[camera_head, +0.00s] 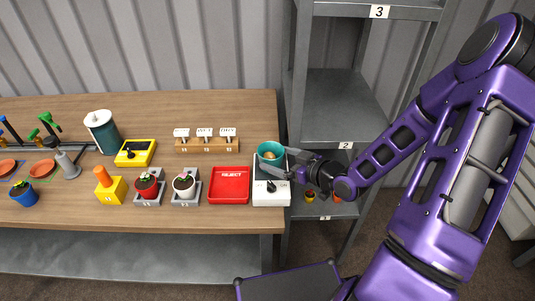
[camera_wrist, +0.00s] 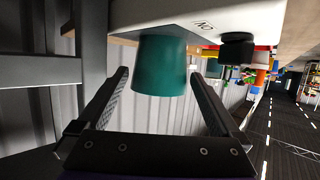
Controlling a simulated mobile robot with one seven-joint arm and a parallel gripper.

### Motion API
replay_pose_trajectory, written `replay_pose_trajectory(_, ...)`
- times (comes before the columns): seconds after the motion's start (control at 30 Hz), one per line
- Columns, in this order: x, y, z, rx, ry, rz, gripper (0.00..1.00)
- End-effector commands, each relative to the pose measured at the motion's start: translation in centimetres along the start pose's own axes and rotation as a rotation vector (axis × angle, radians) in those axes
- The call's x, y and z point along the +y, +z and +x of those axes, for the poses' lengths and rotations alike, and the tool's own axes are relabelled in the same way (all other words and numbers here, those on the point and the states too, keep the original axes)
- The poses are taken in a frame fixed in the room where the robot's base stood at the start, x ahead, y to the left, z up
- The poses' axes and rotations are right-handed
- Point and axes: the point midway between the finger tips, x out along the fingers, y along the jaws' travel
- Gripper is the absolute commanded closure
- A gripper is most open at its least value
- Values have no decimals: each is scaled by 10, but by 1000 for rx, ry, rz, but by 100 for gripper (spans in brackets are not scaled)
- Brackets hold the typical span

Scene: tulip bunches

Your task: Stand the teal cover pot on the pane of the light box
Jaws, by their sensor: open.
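The teal cover pot (camera_head: 262,149) stands upright at the back part of the white light box (camera_head: 271,200); something tan shows inside it. In the wrist view the scene is turned over, and the pot (camera_wrist: 160,70) meets the light box's top (camera_wrist: 170,15). My gripper (camera_head: 279,165) is at the pot's front right. In the wrist view my gripper (camera_wrist: 160,73) is open, one finger on each side of the pot, with visible gaps and nothing held. A black knob (camera_wrist: 237,48) sits on the light box near one finger.
A red reject tray (camera_head: 229,198) sits directly left of the light box. Potted plants on grey stands (camera_head: 186,203) and a row of white labels (camera_head: 205,145) are further left. A grey shelf unit (camera_head: 340,105) stands close on the right, past the table's edge.

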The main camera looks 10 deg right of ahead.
Motion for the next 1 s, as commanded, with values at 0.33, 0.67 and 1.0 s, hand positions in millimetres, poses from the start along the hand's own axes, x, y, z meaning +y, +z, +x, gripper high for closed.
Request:
replay_pose_trajectory(0.33, 0, -1, -52, 0, 1, 0, 0)
replay_pose_trajectory(0.67, 0, 0, -55, 1, -1, 1, 0)
replay_pose_trajectory(1.0, 8, 4, -52, -38, 22, -33, 0)
